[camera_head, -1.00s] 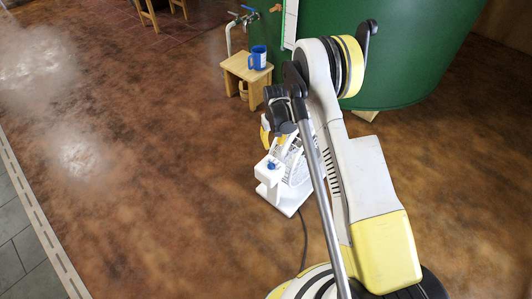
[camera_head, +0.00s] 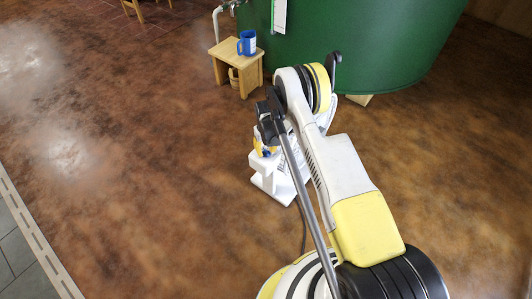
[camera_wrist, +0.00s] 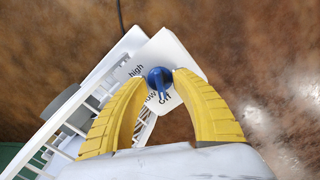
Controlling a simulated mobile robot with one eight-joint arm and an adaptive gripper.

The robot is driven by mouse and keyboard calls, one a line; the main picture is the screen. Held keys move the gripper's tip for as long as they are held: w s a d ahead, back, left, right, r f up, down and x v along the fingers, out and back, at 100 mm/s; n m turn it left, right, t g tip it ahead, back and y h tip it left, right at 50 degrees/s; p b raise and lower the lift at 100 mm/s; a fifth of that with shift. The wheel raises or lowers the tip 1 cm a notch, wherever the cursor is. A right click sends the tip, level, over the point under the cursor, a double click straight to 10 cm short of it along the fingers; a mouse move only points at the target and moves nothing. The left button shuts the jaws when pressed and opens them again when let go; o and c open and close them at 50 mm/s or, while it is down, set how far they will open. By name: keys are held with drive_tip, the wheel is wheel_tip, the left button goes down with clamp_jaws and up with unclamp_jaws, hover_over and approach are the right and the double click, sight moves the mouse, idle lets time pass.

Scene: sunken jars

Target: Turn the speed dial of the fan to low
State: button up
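The white fan (camera_head: 268,185) stands on the floor, partly hidden behind my arm in the head view. In the wrist view its white control panel (camera_wrist: 180,55) carries the words high, low and off, with low partly covered. The blue speed dial (camera_wrist: 160,78) sits on this panel, and its pointer appears to face the off label. My gripper (camera_wrist: 160,79) has its yellow fingers spread on either side of the dial, close to it. I cannot tell whether they touch it. In the head view my gripper (camera_head: 263,148) is right above the panel, largely hidden by the wrist.
A large green tank (camera_head: 350,45) is at the back. A dark cord (camera_head: 304,232) runs along the floor from the fan. The brown floor to the left is clear.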

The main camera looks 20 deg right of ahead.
clamp_jaws()
drive_tip(key=shift+m, duration=0.4)
drive_tip(key=m, duration=0.3)
drive_tip(key=shift+m, duration=2)
